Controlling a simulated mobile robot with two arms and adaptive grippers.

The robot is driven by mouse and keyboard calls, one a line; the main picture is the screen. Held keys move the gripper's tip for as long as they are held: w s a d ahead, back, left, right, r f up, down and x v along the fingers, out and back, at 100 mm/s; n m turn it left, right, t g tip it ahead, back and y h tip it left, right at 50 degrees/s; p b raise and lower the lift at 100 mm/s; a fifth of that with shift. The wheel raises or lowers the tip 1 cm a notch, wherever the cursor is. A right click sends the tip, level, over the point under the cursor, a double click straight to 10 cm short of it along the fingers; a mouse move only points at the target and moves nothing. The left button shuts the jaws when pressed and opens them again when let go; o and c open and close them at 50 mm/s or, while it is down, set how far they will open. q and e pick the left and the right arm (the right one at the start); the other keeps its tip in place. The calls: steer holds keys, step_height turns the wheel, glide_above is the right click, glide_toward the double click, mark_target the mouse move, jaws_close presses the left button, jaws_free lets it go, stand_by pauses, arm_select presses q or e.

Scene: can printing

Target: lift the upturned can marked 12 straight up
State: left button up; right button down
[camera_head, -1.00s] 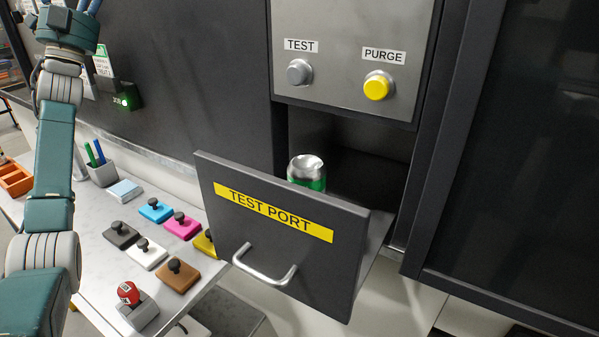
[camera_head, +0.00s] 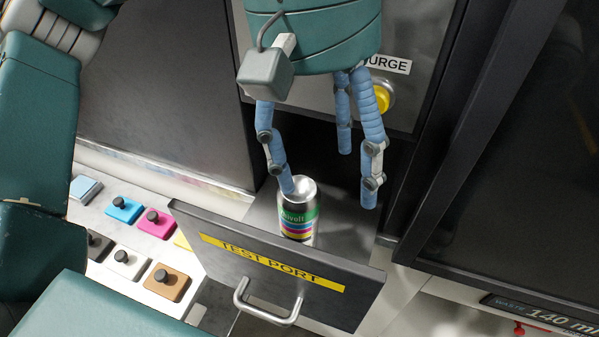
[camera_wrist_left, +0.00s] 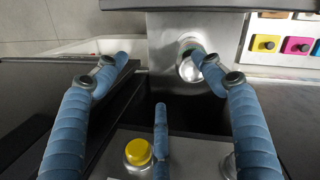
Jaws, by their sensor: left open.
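A can (camera_head: 298,212) with a shiny metal end up and a green, blue, pink and yellow striped label stands upright in the pulled-out test port drawer (camera_head: 290,281). I cannot make out a 12 on it. My left gripper (camera_head: 328,183), with three blue fingers, is open and empty above the drawer. One finger's tip overlaps the can's top edge in the head view; the other fingers are off to the right. In the left wrist view the can (camera_wrist_left: 188,68) shows beside the right-hand fingertip, not centred between the fingers. My right gripper is not in view.
The drawer front has a metal handle (camera_head: 267,307). A yellow purge button (camera_head: 383,98) is on the panel behind my fingers. Coloured blocks with black knobs, such as a pink one (camera_head: 155,223), sit on the side table at left. A dark cabinet (camera_head: 510,180) stands at right.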

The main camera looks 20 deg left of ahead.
mark_target(302, 190)
arm_select(q)
steer(key=a, duration=0.1)
steer(key=a+f+y, duration=0.1)
steer(key=w+a+y, duration=0.1)
steer(key=shift+a+f+m+t, duration=0.15)
steer(key=shift+a+m+t, duration=0.1)
steer(key=shift+m+t, duration=0.05)
step_height(302, 190, down, 5)
steer(key=shift+s+r+p, duration=0.15)
steer(key=shift+r+p, duration=0.05)
steer(key=shift+p, duration=0.6)
steer(key=shift+f, duration=0.35)
steer(key=f+p, duration=0.2)
steer(key=f, duration=0.1)
steer(key=f+p, duration=0.1)
steer(key=shift+a+f, duration=0.35)
steer(key=shift+f, duration=0.45)
steer(key=shift+c, duration=0.7)
steer(key=c, duration=0.7)
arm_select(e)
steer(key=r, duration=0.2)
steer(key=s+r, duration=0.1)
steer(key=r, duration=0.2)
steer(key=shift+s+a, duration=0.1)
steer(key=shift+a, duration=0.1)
